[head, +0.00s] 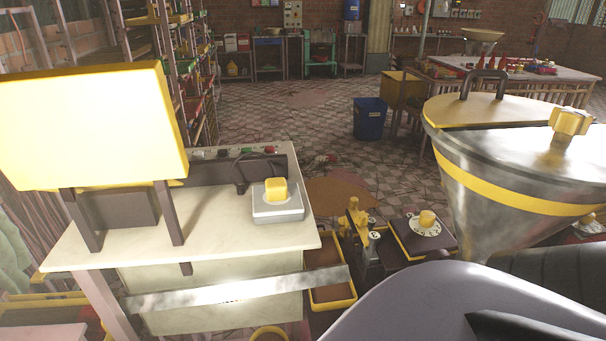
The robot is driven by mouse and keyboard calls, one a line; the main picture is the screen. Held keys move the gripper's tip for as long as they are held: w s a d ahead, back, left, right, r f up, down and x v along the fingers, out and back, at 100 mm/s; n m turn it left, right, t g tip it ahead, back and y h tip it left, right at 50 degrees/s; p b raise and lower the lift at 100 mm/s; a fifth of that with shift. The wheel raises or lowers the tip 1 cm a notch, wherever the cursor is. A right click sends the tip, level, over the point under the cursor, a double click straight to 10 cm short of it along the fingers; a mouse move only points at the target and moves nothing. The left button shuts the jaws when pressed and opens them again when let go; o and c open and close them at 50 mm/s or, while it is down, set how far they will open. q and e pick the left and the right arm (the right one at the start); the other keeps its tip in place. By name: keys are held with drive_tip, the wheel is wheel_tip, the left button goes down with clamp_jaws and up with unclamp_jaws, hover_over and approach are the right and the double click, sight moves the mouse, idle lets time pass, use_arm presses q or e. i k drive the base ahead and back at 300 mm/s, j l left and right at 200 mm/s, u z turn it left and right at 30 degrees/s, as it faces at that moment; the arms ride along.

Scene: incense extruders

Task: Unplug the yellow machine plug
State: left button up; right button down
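A yellow plug (275,188) sits upright on a pale grey socket box (279,208). The box is at the right end of a cream-topped table (215,228). A dark cable (240,172) loops at the plug's left, near the back of the table; I cannot tell whether it joins the plug. A large metal hopper (490,165) with a yellow band and a yellow lid knob stands at the right. Neither of my grippers shows in the head view.
A yellow panel (85,125) on dark posts stands over the table's left side. A low device with a yellow dial (427,218) and a yellow-rimmed tray (330,300) lie right of the table. A blue bin (369,120) stands on the open tiled floor behind.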

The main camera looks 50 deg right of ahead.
sight(275, 187)
drive_tip(key=j+z, duration=0.1)
drive_tip(key=z, duration=0.25)
drive_tip(key=k+j+z, duration=0.1)
drive_tip(key=z, duration=0.9)
drive_tip(key=k+j+u, duration=0.15)
drive_tip(key=j, duration=0.15)
drive_tip(key=k+j+u, duration=0.3)
drive_tip(key=j, duration=0.3)
